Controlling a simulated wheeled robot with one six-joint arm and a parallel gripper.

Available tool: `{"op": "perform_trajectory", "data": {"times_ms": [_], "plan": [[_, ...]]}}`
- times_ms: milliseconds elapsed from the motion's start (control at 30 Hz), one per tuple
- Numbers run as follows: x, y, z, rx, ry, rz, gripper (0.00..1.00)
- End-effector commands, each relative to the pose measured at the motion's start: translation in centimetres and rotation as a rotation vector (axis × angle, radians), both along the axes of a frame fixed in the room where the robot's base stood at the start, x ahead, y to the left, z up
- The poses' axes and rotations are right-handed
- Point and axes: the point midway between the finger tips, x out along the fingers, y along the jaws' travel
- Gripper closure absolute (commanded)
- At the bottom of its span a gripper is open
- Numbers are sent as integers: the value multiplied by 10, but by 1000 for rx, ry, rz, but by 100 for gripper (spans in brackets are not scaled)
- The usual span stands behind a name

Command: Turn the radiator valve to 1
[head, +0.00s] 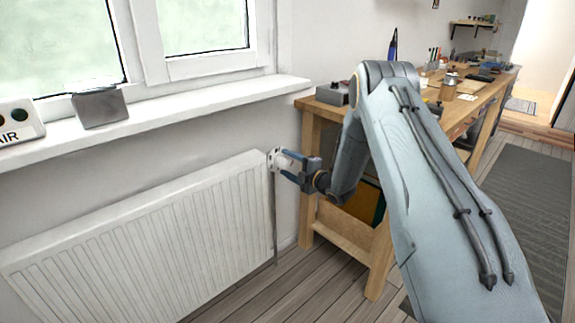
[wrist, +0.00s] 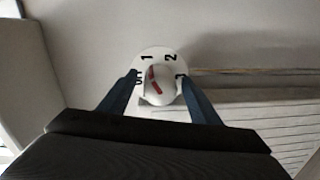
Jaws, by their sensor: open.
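The white radiator valve (wrist: 165,92) has a round dial marked OFF, 1, 2 and 3. A red pointer mark on its knob slants up and left, toward the side with OFF and 1; I cannot tell the exact setting. My gripper (wrist: 159,80) is open, with one blue finger on each side of the knob; contact is not clear.
A wooden workbench (head: 312,180) with tools stands right of the valve, behind my arm. Floor (head: 300,285) shows between radiator and bench.

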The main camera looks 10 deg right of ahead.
Motion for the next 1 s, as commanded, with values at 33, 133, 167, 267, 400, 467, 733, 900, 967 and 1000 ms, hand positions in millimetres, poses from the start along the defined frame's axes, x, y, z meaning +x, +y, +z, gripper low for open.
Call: {"op": "perform_trajectory", "data": {"times_ms": [33,133,167,267,400,467,733,900,967,1000], "plan": [[-4,-3,0,-1,1,-2,43],[-15,-10,1,0,2,-2,43],[-20,-12,1,1,2,-3,43],[-35,-22,3,1,1,-3,43],[-52,-32,3,1,2,-3,43],[-58,-34,3,1,2,-2,43],[-66,-38,3,-1,1,-1,43],[-65,-38,4,0,1,-1,43],[-64,-37,6,0,9,-5,43],[-63,-36,9,2,22,-12,43]]}}
